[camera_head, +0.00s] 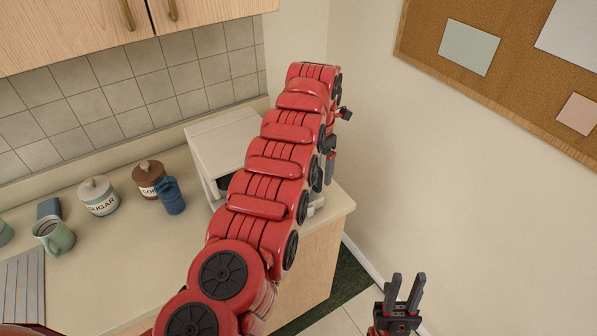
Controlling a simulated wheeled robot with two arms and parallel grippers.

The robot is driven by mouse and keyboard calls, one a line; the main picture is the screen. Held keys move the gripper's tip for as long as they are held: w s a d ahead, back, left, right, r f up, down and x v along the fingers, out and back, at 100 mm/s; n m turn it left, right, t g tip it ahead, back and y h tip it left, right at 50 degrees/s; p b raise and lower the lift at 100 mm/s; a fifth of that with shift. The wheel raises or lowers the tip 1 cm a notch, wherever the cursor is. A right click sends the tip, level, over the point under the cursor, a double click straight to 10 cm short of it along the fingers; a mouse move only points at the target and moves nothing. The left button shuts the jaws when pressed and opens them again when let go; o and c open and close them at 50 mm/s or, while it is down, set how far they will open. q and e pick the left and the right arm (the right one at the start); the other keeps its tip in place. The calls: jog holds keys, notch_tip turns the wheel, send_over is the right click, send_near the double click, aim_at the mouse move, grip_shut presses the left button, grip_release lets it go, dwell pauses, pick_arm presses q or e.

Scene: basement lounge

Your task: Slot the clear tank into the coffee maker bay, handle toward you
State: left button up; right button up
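A white boxy appliance (222,140), seemingly the coffee maker, stands at the counter's right end against the backsplash. A dark opening shows low on its front, but my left arm covers most of that front and its right side. I cannot make out the clear tank; it may be hidden behind this arm. My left arm reaches from the bottom left up across the appliance. Dark parts, perhaps of my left gripper (329,157), show past the arm's right edge, too covered to read. My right gripper (407,280) points upward at the lower right, its fingers apart and empty.
The counter (120,265) holds a sugar canister (98,197), a brown-lidded canister (148,177), a blue mug (171,197), a green mug (53,237) and a striped cloth (22,285). Cabinets (70,30) hang above. A wall with a corkboard (520,75) stands right.

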aim_at(316, 188)
pick_arm(q)
notch_tip(316, 188, down, 5)
jog(key=shift+w+f+p, duration=0.1)
jog(key=shift+p, duration=0.85)
jog(key=shift+f, duration=0.15)
grip_shut()
